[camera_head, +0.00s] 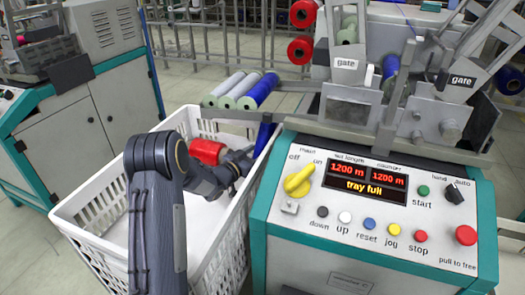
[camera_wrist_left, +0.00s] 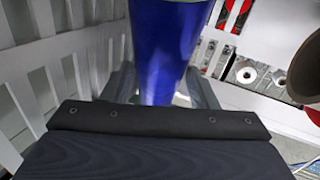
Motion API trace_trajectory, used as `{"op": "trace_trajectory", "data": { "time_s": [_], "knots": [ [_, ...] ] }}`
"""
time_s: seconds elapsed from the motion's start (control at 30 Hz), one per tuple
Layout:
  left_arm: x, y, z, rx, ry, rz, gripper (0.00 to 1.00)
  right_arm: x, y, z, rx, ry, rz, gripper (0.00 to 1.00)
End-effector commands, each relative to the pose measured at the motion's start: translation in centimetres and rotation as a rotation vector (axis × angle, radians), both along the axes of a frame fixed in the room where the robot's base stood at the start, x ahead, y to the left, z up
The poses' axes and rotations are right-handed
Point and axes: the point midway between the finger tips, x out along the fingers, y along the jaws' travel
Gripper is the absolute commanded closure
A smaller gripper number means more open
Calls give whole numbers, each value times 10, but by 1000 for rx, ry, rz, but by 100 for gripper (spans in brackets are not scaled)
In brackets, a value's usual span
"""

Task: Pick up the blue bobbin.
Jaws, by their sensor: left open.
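A blue bobbin (camera_head: 264,138) stands out at the right side of the white basket, below the machine's tray. In the left wrist view the blue bobbin (camera_wrist_left: 172,45) is large and lies between the two fingers of my left gripper (camera_wrist_left: 163,82). In the head view my left gripper (camera_head: 243,160) is inside the basket, just left of and below that bobbin, partly hidden by my arm. The gripper is open around the bobbin; I cannot tell whether a finger touches it. My right gripper is not in view.
The white basket (camera_head: 95,262) has slatted walls close around my gripper. A red bobbin (camera_head: 207,151) is in it, beside my arm. Another blue bobbin (camera_head: 261,90) and pale ones (camera_head: 232,90) lie on the machine's tray. The control panel (camera_head: 375,205) reads "tray full".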

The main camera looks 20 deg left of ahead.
Motion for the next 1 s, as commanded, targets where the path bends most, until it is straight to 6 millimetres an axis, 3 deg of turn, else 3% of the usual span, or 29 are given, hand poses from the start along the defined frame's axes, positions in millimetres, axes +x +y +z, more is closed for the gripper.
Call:
{"op": "trace_trajectory", "data": {
  "time_s": [0.27,0.6,0.83,1.0],
  "knots": [
    [5,-1,1,-1,0,1,47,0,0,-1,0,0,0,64],
    [4,-1,2,-1,-3,0,87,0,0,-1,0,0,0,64],
    [5,-1,4,-1,-3,0,87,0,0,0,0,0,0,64],
    [5,-1,18,-1,-5,1,87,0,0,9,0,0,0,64]
  ]
}}
